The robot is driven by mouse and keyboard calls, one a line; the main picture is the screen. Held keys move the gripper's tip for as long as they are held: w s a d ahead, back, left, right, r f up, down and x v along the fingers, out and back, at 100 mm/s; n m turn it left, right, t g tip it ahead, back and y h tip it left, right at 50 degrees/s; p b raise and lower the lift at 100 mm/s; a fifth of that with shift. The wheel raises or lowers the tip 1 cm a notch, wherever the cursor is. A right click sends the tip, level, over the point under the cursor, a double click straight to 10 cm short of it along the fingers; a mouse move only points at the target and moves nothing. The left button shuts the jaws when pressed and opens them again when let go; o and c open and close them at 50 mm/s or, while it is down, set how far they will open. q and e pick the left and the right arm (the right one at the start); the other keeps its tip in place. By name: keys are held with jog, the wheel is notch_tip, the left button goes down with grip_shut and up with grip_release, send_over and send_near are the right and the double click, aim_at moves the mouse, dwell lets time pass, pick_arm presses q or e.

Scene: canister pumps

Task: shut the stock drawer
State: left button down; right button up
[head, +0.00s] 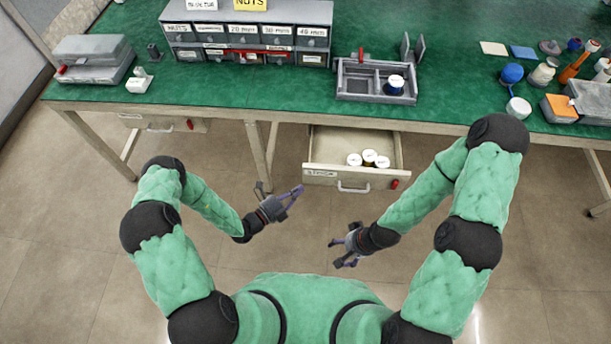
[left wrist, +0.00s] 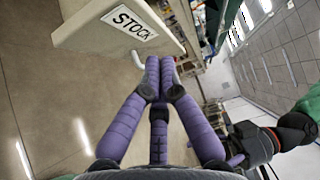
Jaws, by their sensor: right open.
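The stock drawer (head: 320,181) stands pulled out under the green-topped bench in the head view, with a label and a metal handle (head: 353,188) on its front. Three white-lidded canisters (head: 369,156) lie in it toward its front. In the left wrist view, the drawer front (left wrist: 101,24) reads STOCK. My left gripper (head: 300,189) is left of the handle, its purple fingertips together and empty, apart from the drawer front; they also show in the left wrist view (left wrist: 160,66). My right gripper (head: 337,253) is open and empty, below the drawer in the picture.
A second drawer (head: 160,123) left of it is shut. On the bench (head: 230,98) stand a labelled parts cabinet (head: 247,45), a grey divided tray (head: 357,82) and several items at the right. The floor before the drawer is clear apart from my arms.

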aim_at(306, 175)
pick_arm(q)
jog(key=w, duration=0.2)
jog(key=w+d+b, duration=0.1)
jog(key=w, duration=0.1)
jog(key=w+d, duration=0.1)
jog(key=w, duration=0.1)
jog(key=shift+w+d, duration=0.2)
jog(key=shift+d, duration=0.05)
pick_arm(e)
jog(key=shift+f, duration=0.85)
pick_arm(q)
jog(key=shift+b, duration=0.3)
